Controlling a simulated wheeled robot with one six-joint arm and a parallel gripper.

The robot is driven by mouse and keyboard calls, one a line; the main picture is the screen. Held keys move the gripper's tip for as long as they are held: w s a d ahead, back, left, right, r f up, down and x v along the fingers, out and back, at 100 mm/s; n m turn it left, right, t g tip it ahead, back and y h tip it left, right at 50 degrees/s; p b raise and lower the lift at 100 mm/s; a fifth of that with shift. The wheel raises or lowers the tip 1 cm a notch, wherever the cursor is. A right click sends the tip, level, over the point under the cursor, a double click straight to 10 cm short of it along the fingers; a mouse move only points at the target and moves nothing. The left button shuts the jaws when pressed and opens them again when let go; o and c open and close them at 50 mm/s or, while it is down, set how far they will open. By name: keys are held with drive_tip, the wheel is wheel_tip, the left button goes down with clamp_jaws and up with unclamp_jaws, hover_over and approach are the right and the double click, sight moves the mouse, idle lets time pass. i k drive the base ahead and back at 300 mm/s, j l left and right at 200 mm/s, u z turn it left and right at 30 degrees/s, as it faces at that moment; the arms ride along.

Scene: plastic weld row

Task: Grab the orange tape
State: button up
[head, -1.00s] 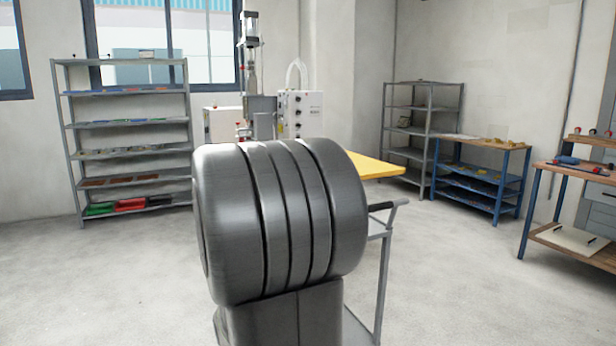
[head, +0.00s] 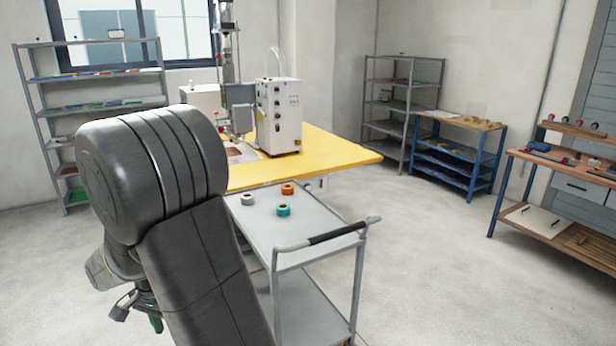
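The orange tape (head: 288,189) is a small roll lying on the top shelf of a grey cart (head: 312,232), near its back edge by the yellow table. A teal roll (head: 283,210) lies just in front of it, and a grey roll (head: 247,200) lies to its left. My gripper (head: 138,308) shows small at the lower left, partly hidden behind my dark arm, well to the left of and apart from the rolls. A bit of green shows at its end. Its fingers are too small and covered to read.
The cart's push handle (head: 335,233) sticks up at its front right. A yellow table (head: 335,152) with a white machine (head: 279,115) stands behind the cart. Shelves and workbenches line the walls. The floor (head: 430,270) right of the cart is clear.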

sight(287, 190)
drive_tip(key=i+l+z, duration=0.25)
drive_tip(key=z, duration=0.15)
drive_tip(key=i+l+z, duration=0.5)
drive_tip(key=z, duration=0.3)
drive_tip(key=i+z, duration=0.4)
drive_tip(key=i+l+u, duration=0.1)
drive_tip(key=i, duration=0.45)
drive_tip(key=i+l+u, duration=0.1)
drive_tip(key=i, duration=0.45)
drive_tip(key=i+l+u, duration=0.1)
drive_tip(key=i, duration=0.4)
drive_tip(key=i+j+u, duration=0.2)
drive_tip(key=i+u, duration=0.25)
drive_tip(key=i+j+u, duration=0.1)
drive_tip(key=i+u, duration=0.2)
drive_tip(key=u, duration=0.15)
drive_tip(key=i+l+u, duration=0.1)
drive_tip(key=i+u, duration=0.35)
drive_tip(key=i+l+u, duration=0.2)
drive_tip(key=u, duration=0.2)
drive_tip(key=i+j+u, duration=0.45)
drive_tip(key=i+u, duration=0.2)
drive_tip(key=i, duration=0.25)
drive_tip(key=i+j+u, duration=0.1)
drive_tip(key=i+u, duration=0.25)
drive_tip(key=i, duration=0.15)
drive_tip(key=i+j, duration=0.2)
drive_tip(key=j+u, duration=0.05)
drive_tip(key=j, duration=0.05)
